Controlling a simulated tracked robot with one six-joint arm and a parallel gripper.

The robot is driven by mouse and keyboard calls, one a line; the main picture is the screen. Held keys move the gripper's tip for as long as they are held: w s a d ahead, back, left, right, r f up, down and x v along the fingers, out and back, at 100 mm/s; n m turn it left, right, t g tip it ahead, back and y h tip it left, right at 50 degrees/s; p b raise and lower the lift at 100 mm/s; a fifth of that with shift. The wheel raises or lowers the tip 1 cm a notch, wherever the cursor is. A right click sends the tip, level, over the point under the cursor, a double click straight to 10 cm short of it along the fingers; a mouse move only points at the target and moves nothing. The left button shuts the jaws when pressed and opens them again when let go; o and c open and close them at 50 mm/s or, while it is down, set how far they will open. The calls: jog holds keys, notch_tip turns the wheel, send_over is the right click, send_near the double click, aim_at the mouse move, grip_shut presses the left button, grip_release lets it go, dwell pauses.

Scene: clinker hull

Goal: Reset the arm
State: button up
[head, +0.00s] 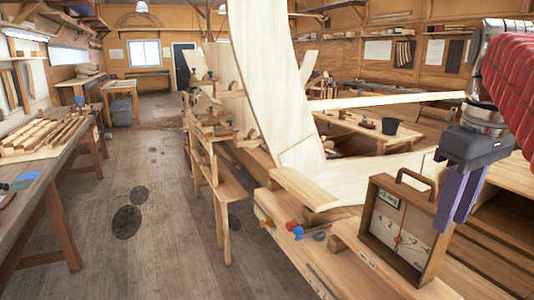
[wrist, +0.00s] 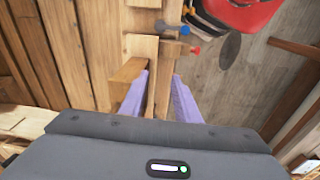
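My gripper (head: 450,226) hangs at the right of the head view, its purple fingers pointing down just beside a wooden dial case (head: 404,228) with a carrying handle. In the wrist view, the two fingers of my gripper (wrist: 161,76) stand apart with nothing visible held between them. Wooden planks show beyond and below the gap. A light wood block (wrist: 127,76) lies close beside the left finger. I cannot tell whether any finger touches the case. My red-sleeved arm comes in from the upper right.
A plank-built hull (head: 270,80) rises in the middle. Red and blue clamp knobs (head: 297,231) are on the bench near the case. A long workbench (head: 62,150) with wood pieces stands at left.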

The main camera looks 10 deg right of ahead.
jog(key=s+a+f+m+t, duration=0.1)
jog(key=s+a+f+t, duration=0.1)
jog(key=a+f, duration=0.7)
jog(key=s+a+f+m+t, duration=0.2)
jog(key=a+f, duration=0.8)
jog(key=f, duration=0.4)
jog(key=shift+s+a, duration=0.2)
jog(key=shift+s, duration=0.15)
